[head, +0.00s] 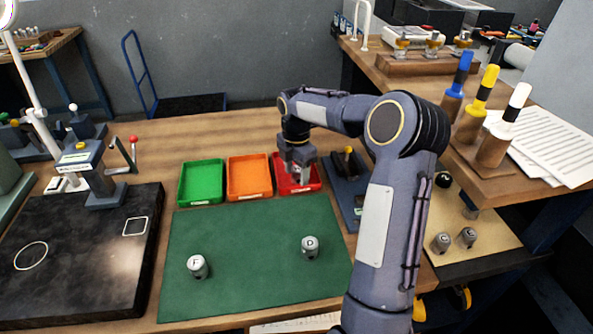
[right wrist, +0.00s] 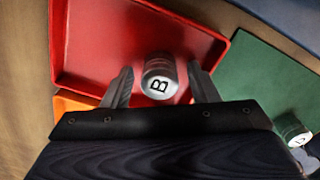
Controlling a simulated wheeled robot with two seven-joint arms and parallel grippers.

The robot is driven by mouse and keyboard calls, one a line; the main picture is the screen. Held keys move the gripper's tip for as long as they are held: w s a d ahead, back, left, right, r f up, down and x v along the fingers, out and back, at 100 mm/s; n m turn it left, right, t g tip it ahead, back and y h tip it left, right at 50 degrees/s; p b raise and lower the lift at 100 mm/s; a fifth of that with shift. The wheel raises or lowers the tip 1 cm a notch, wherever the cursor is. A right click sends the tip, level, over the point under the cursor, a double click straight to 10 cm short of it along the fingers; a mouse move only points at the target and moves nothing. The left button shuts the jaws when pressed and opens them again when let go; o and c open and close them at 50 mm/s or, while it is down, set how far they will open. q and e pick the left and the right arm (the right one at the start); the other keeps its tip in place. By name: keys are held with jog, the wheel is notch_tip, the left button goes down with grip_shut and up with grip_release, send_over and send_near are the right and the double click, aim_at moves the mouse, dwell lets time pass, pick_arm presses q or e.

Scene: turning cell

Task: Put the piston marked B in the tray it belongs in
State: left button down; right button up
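The piston marked B (right wrist: 159,80) is a grey metal cylinder with a black letter on its light top. In the right wrist view it is in the red tray (right wrist: 85,45), between the two fingers of my right gripper (right wrist: 160,85). The fingers stand apart with a visible gap on each side of the piston, so the gripper is open. My left gripper is not in view.
A green mat (head: 240,255) holds piston F (head: 197,266) and piston D (head: 310,247). Two more pistons stand on a tan board (head: 470,258) at the right. A dark block with a lever (head: 346,180) stands just right of the red tray. A black plate (head: 80,255) lies left.

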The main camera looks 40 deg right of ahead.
aim_at(296, 169)
notch_tip(296, 169, up, 12)
jog(key=shift+r+p, duration=0.2)
jog(key=shift+p, duration=0.1)
dwell(0.3)
jog(key=s+a+r+m+t, duration=0.3)
jog(key=s+a+m, duration=0.5)
jog(key=s+a, duration=0.35)
jog(key=s+a+f+m+t+y, duration=0.1)
jog(key=s+a+f+m+y, duration=0.1)
jog(key=s+a+f+m, duration=0.2)
jog(key=s+a+f+m+t+y, duration=0.1)
jog(key=s+a+f+m, duration=0.3)
jog(key=s, duration=0.6)
jog(key=a+m, duration=0.2)
jog(key=m, duration=0.1)
jog(key=shift+s+f+t+y, duration=0.15)
jog(key=shift+f+t+y, duration=0.15)
jog(key=shift+f+y, duration=0.1)
